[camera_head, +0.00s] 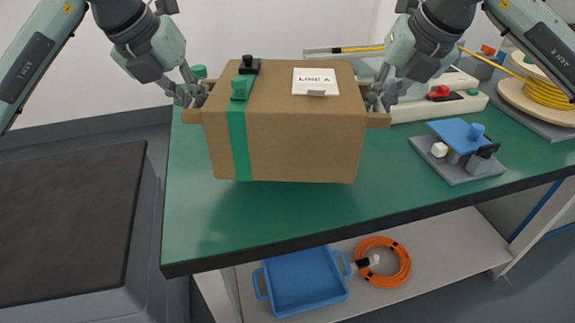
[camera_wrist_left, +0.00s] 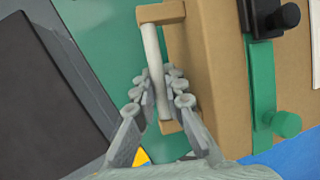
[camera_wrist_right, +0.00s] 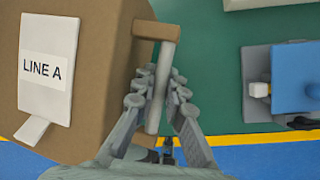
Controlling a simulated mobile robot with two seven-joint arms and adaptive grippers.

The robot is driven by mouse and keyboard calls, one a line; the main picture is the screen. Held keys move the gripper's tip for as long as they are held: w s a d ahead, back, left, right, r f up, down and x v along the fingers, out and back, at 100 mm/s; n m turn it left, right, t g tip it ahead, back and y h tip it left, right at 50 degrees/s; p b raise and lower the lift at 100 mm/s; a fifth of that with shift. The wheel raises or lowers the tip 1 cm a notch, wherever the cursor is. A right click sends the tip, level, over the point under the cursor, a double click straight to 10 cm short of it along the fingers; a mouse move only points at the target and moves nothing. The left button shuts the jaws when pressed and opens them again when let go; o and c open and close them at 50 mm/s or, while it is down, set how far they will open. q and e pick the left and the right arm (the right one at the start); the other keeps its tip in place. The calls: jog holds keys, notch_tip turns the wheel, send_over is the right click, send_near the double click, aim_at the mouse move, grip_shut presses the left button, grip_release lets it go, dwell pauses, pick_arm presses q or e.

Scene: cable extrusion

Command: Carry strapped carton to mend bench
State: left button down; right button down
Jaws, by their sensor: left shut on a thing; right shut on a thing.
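A brown carton (camera_head: 290,135) with a green strap (camera_head: 238,145) hangs between my two grippers above the green-topped bench (camera_head: 200,220). It carries a "LINE A" label (camera_head: 316,82), a black buckle (camera_head: 250,66) and a green knob (camera_head: 241,88) on its top. My left gripper (camera_head: 190,97) is shut on the left side handle; its bar (camera_wrist_left: 155,70) shows between the fingers in the left wrist view. My right gripper (camera_head: 377,98) is shut on the right handle, whose bar (camera_wrist_right: 160,85) shows in the right wrist view. The carton looks about level.
A fixture with a blue plate (camera_head: 456,133) stands on the bench right of the carton. Behind are a white unit with a red knob (camera_head: 438,92) and a yellow cable spool (camera_head: 545,92). A blue tray (camera_head: 302,282) and orange coil (camera_head: 384,264) lie on the lower shelf. The bench front is clear.

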pick_arm(q)
jog(key=shift+a+f, duration=0.1)
pick_arm(e)
jog(key=shift+d+f, duration=0.1)
jog(key=shift+d, duration=0.05)
